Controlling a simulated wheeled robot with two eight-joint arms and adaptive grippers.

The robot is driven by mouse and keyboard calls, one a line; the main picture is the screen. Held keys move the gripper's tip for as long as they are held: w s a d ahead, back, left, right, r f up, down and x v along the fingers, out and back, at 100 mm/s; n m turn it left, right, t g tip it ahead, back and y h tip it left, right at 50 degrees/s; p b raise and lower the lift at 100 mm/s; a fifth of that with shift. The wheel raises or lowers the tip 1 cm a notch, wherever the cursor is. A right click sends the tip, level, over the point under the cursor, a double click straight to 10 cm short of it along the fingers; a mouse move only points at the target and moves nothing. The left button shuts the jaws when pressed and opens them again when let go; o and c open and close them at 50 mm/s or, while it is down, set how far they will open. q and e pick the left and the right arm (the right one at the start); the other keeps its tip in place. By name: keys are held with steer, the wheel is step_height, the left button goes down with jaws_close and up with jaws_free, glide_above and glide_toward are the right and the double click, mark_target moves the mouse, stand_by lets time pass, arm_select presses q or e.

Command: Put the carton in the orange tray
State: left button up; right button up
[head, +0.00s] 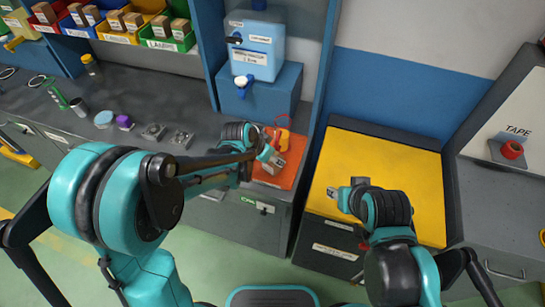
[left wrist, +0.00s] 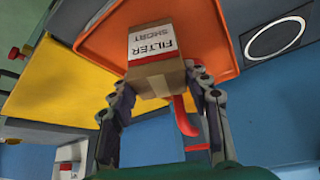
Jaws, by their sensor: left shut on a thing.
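The carton (left wrist: 153,45) is a small brown box with a white label reading FILTER SHORT, seen in the left wrist view. My left gripper (left wrist: 157,84) is shut on it, with one finger on each side. The orange tray (left wrist: 215,35) lies behind the carton in that view; I cannot tell whether the carton touches it. In the head view the tray (head: 291,178) sits on the grey counter, partly covered by my left gripper (head: 272,160). My right gripper (head: 345,193) is over the yellow top, its jaw opening unclear.
A blue dispenser (head: 257,45) stands on a blue block behind. The yellow top (head: 400,160) to the right is mostly clear. Small parts (head: 154,131) lie on the counter to the left.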

arm_select(q)
steer(key=shift+f, duration=0.2)
steer(key=o, duration=1.3)
steer(key=shift+r, duration=0.1)
